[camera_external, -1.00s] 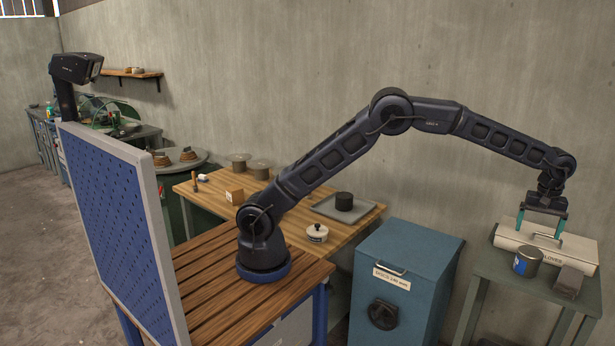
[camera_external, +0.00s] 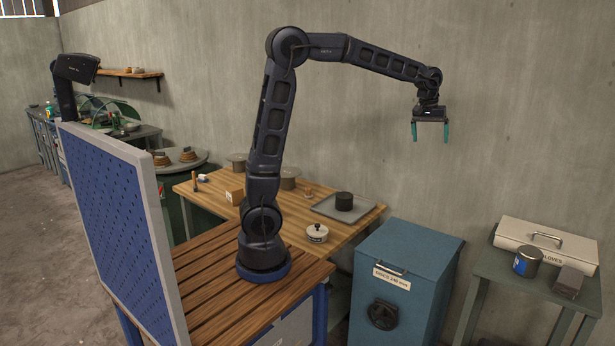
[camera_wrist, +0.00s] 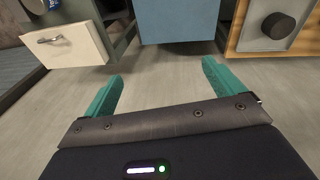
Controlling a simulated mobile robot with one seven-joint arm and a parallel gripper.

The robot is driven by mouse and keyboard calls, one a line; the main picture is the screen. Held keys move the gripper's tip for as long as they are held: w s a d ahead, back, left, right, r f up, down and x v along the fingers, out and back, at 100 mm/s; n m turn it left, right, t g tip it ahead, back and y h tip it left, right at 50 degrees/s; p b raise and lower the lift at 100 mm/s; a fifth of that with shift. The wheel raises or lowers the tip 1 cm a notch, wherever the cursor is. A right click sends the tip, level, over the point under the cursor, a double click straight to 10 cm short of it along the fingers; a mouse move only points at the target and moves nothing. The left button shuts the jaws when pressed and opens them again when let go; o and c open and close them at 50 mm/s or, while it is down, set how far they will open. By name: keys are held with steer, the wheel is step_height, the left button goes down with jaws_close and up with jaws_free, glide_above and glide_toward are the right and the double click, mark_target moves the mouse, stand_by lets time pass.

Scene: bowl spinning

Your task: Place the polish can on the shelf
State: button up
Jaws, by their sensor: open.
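My gripper (camera_external: 430,132) is open and empty, high in the air in front of the wall, above the blue bin.
A cream box (camera_external: 512,234) marked GLOVES and a grey block (camera_external: 568,281) are beside the can. The blue bin (camera_external: 408,246) stands left of that table. A wooden bench (camera_external: 262,207) holds a tray and several pots. A blue pegboard (camera_external: 105,215) stands at front left.

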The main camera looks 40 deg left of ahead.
steer(key=s+a+r+t, duration=0.1)
steer(key=s+a, duration=0.5)
steer(key=a, duration=0.6)
steer(key=s+a+r+t, duration=0.1)
steer(key=s+a, duration=0.4)
steer(key=a, duration=0.7)
steer(key=s+a+f, duration=0.4)
steer(key=s+a, duration=0.2)
steer(key=s, duration=0.2)
steer(key=s+a+f+m+t+y, duration=0.1)
steer(key=s+a+f, duration=0.3)
steer(key=s+a, duration=0.2)
steer(key=shift+s+a, duration=0.2)
steer(key=shift+s, duration=1.05)
